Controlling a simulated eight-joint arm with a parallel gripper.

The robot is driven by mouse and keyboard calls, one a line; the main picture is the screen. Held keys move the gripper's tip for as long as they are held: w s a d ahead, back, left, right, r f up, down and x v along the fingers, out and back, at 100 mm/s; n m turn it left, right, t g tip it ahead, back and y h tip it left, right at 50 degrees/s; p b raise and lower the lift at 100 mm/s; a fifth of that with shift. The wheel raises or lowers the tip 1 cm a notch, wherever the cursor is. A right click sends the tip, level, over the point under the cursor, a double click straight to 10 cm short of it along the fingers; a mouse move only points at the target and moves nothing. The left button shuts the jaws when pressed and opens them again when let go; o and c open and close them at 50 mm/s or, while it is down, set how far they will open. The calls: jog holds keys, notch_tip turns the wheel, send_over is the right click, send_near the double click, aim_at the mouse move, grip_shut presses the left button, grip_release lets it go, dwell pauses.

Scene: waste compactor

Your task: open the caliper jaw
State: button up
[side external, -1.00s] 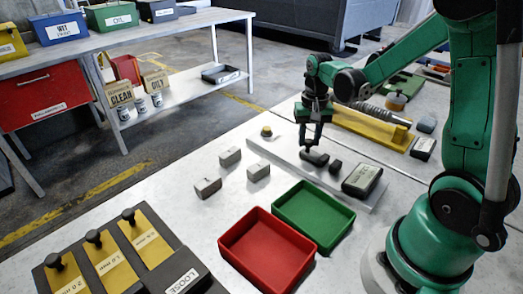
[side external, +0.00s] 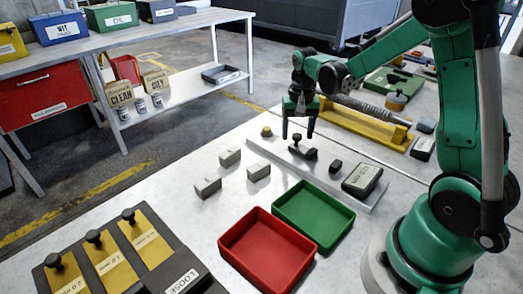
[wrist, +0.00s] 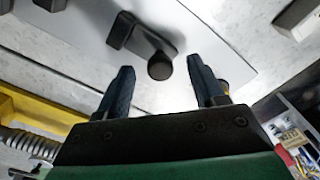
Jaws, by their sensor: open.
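The caliper is a long pale grey bar (side external: 262,150) lying on the bench. Its dark sliding jaw (side external: 307,153) has an upright round knob (side external: 297,138); a gap separates it from a small dark block (side external: 335,167) on the bar. A dark display box (side external: 363,179) sits at the near right end. My gripper (side external: 297,130) is open, pointing down, with its fingers apart around the knob's position. In the wrist view, the knob (wrist: 160,67) shows between the spread fingers (wrist: 162,82), touching neither visibly. The sliding jaw (wrist: 122,28) extends beyond it.
A red tray (side external: 226,244) and a green tray (side external: 345,232) stand in front of the bar. Several grey blocks (side external: 208,185) lie to its left. A yellow fixture (side external: 390,137) with a ribbed rod is behind on the right. A yellow-topped knob (side external: 266,131) stands near the bar's far end.

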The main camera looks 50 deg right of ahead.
aim_at(297, 135)
jog(key=shift+r, duration=2.65)
jog(key=shift+a+r, duration=0.1)
jog(key=shift+a, duration=0.05)
jog(key=s+a+r+n+t, duration=0.1)
jog(key=s+a+n+t, duration=0.2)
jog(key=a, duration=0.3)
jog(key=s+a+r+n+t, duration=0.2)
jog(key=s+a+n+t, duration=0.1)
jog(key=a+n, duration=0.3)
jog(key=shift+s+a+r+t, duration=0.2)
jog(key=shift+a+t, duration=0.15)
jog(key=shift+t, duration=0.25)
